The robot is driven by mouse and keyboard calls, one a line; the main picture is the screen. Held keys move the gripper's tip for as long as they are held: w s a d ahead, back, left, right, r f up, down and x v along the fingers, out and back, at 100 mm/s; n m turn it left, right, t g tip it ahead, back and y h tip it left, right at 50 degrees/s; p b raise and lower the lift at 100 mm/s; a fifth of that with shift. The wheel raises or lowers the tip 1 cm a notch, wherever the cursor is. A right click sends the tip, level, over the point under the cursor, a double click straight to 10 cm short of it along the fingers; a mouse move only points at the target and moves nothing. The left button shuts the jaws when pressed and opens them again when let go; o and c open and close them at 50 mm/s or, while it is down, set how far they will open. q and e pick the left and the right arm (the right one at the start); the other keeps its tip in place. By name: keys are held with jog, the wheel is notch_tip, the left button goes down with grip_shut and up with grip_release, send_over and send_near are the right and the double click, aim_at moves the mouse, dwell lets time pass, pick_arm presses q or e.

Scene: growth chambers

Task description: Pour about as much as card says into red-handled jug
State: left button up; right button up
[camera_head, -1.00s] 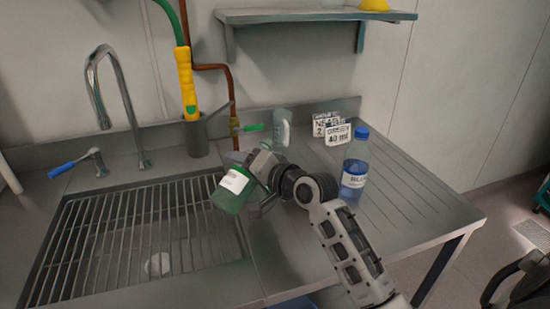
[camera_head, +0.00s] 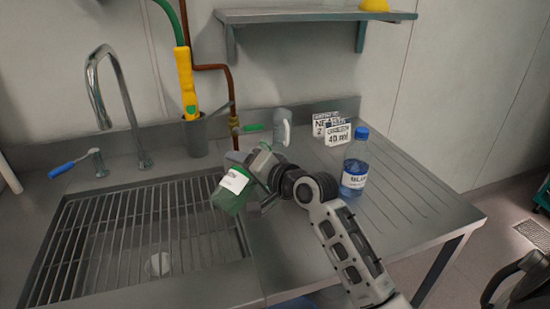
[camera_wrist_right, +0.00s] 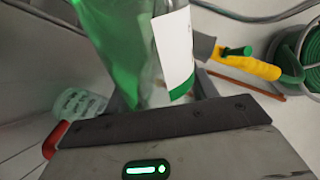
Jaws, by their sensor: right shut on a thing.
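My right gripper (camera_head: 262,172) is shut on a green bottle (camera_head: 229,201) with a white label, held tilted near the right edge of the sink. The bottle fills the upper middle of the right wrist view (camera_wrist_right: 125,45). In that view a clear vessel with pale markings (camera_wrist_right: 80,103) is at the lower left, with a red part (camera_wrist_right: 55,138) near it. In the head view no red handle shows. A card (camera_head: 338,135) reading "40 ml", its top word apparently "GREEN", stands on the counter. My left gripper is out of view.
A blue-liquid bottle (camera_head: 355,164) stands right of my gripper. Another card (camera_head: 322,120) is partly hidden behind the first. A clear jug with a pale handle (camera_head: 282,127) stands at the back. The slatted sink (camera_head: 110,240) and faucet are left.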

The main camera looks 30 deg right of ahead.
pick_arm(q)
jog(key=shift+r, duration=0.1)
pick_arm(e)
jog(key=shift+r, duration=0.15)
